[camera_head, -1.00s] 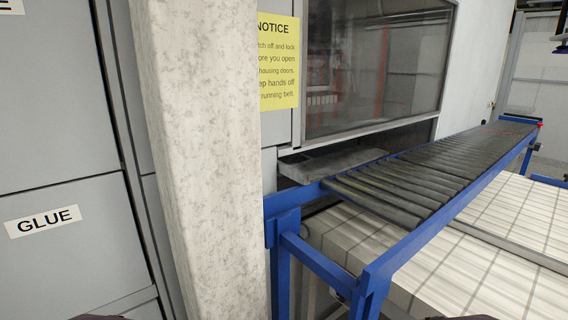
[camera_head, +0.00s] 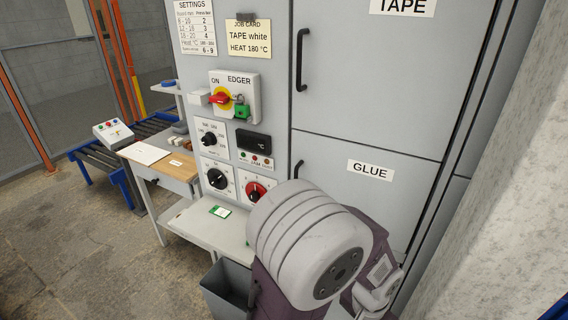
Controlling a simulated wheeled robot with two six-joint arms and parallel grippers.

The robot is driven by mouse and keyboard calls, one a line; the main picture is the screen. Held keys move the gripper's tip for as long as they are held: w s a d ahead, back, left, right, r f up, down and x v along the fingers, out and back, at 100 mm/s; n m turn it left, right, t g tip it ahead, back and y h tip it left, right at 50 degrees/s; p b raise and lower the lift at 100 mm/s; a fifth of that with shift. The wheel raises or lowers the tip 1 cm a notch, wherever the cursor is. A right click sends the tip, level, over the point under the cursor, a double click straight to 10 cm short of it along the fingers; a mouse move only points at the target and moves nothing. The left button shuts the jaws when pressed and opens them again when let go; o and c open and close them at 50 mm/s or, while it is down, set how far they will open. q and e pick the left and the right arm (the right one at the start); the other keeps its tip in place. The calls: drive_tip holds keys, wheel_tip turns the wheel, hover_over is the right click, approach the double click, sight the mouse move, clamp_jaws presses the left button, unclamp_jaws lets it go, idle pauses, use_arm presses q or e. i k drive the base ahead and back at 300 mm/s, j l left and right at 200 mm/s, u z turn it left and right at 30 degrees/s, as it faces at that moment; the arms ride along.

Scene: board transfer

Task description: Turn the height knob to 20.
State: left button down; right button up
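The grey edger panel carries several dials. A black knob on a white plate (camera_head: 208,138) sits at the upper left. A larger black knob (camera_head: 217,179) is below it, with a red knob (camera_head: 255,191) to its right. Their labels are too small to read, so I cannot tell which one is the height knob or its setting. I cannot make out either gripper's fingers.
A settings card (camera_head: 194,26) and job card (camera_head: 248,38) hang higher. A shelf (camera_head: 206,226) juts out below; a grey bin (camera_head: 226,290) stands under it. A concrete pillar (camera_head: 520,160) is right.

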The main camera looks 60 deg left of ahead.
sight(217, 179)
drive_tip(key=u, duration=2.5)
